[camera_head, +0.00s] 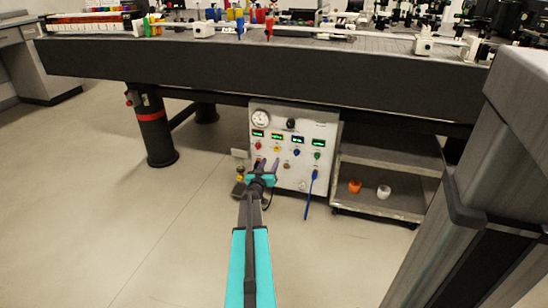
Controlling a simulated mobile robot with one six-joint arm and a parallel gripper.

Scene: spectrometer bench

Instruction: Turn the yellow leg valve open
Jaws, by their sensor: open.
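My gripper (267,164) is open, with its two dark fingers pointing away from me toward the lower left part of the white control panel (318,135). I see nothing between the fingers. A small yellowish fitting (240,168) shows just left of my gripper, low beside the panel; it is too small to tell whether it is the yellow leg valve or how it is turned. A yellow knob (277,149) sits on the panel just above the fingers. The black table leg (155,135) at the left has a red band and a small red part near its top.
The optical table (220,75) overhangs the panel. A grey shelf cart (375,157) with an orange and a white cup stands right of the panel. A blue hose (310,190) hangs from the panel. A grey column stands at the right. The floor at the left is clear.

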